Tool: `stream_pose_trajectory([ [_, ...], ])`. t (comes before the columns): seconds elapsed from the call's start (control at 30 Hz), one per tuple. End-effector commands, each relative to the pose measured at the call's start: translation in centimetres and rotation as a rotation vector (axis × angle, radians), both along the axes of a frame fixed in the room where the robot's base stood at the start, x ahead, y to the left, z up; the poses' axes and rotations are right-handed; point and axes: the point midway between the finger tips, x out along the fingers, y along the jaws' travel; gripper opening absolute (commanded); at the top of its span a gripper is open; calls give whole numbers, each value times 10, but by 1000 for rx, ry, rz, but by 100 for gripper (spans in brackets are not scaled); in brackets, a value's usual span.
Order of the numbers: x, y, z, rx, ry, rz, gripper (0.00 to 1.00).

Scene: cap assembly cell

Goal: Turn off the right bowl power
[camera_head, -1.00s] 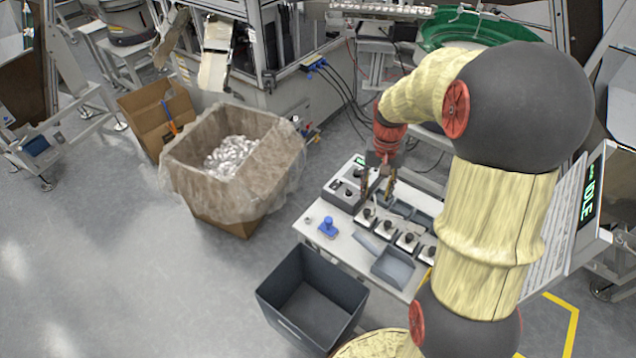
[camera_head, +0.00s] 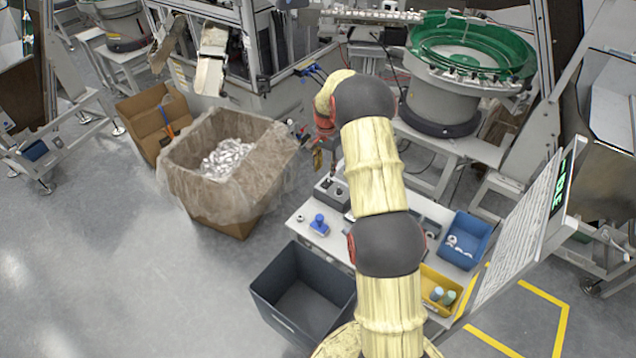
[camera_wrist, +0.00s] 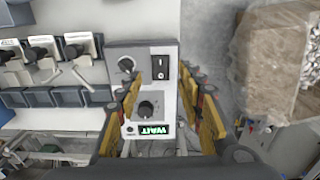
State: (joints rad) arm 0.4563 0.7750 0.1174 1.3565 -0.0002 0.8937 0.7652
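A grey control box (camera_wrist: 143,85) lies below my gripper in the wrist view. It carries a black rocker switch (camera_wrist: 160,68), two black knobs and a green-lit display (camera_wrist: 151,130) reading WAIT, upside down. The box also shows in the head view (camera_head: 325,194) at the bench's far left corner. My gripper (camera_wrist: 162,82) is open and empty, its yellow-padded fingers on either side of the box in the picture; contact cannot be told. In the head view my gripper (camera_head: 325,160) is partly hidden by my arm. A green bowl feeder (camera_head: 470,45) stands at the upper right.
The bench (camera_head: 290,222) holds a blue-handled part (camera_head: 319,224), a blue bin (camera_head: 486,240) and a yellow bin (camera_head: 428,275). A dark crate (camera_head: 275,285) stands in front. A lined carton (camera_head: 200,200) of shiny parts is left of the bench. A screen stands right.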

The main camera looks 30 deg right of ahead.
Motion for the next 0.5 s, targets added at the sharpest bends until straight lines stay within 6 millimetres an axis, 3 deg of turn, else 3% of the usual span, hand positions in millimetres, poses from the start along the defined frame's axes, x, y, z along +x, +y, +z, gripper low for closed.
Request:
stream_pose_trajectory([
  [0.17,0,1,-14,1,1,-17,38],
  [0.5,0,1,-63,0,0,-15,38],
])
